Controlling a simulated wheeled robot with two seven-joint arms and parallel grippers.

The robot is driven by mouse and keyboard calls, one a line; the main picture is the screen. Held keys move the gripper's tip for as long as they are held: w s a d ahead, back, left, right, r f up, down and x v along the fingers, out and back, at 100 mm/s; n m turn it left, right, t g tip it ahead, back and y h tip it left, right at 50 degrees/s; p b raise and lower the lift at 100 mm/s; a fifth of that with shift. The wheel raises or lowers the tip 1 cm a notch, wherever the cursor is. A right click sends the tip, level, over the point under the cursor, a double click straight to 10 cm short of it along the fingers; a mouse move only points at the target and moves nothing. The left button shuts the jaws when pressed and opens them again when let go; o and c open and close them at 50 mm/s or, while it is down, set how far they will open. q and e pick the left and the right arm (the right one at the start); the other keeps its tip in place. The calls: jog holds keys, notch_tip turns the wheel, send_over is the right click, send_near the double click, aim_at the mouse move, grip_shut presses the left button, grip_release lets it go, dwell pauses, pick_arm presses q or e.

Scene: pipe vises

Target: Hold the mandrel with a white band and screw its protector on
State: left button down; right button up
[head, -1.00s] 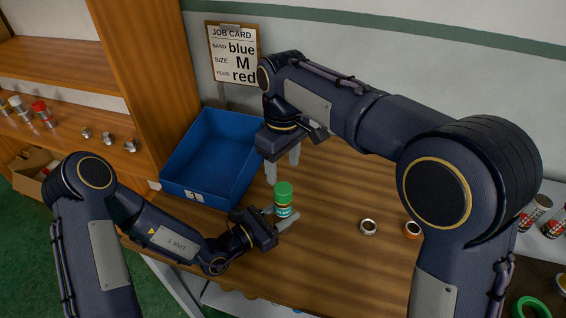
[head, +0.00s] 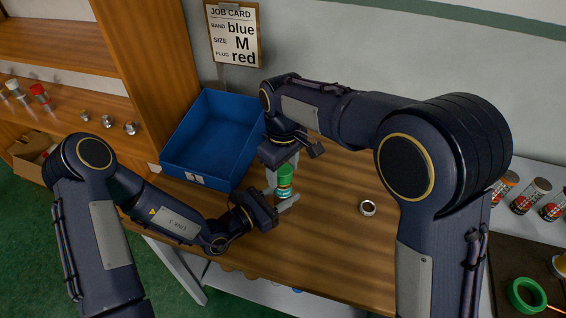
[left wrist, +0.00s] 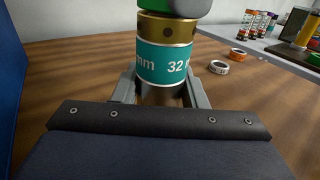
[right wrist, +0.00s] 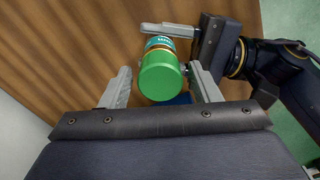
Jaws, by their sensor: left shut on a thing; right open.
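My left gripper (head: 283,198) is shut on an upright mandrel (left wrist: 166,62) above the wooden worktop. The mandrel has a gold collar and a teal band with white lettering reading "32" and "mm"; I see no white band on it. A green protector (head: 285,176) sits at its top, also in the left wrist view (left wrist: 172,8) and right wrist view (right wrist: 161,78). How far it is screwed on cannot be told. My right gripper (right wrist: 163,88) is open, with its fingers on either side of the green protector from above, apparently not clamped. The mandrel's lower end is hidden.
A blue tray (head: 203,181) stands behind the left gripper. A white-banded ring (head: 367,208) and an orange ring (left wrist: 238,54) lie on the worktop. A job card (head: 234,35) reads blue, M, red. The worktop's front is clear.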

jog(key=c, duration=1)
jog(key=o, duration=1.2)
jog(key=shift+c, duration=0.2)
jog(key=shift+r, duration=0.1)
notch_tip(320, 180, up, 12)
pick_arm(q)
jog(key=c, duration=0.8)
grip_release()
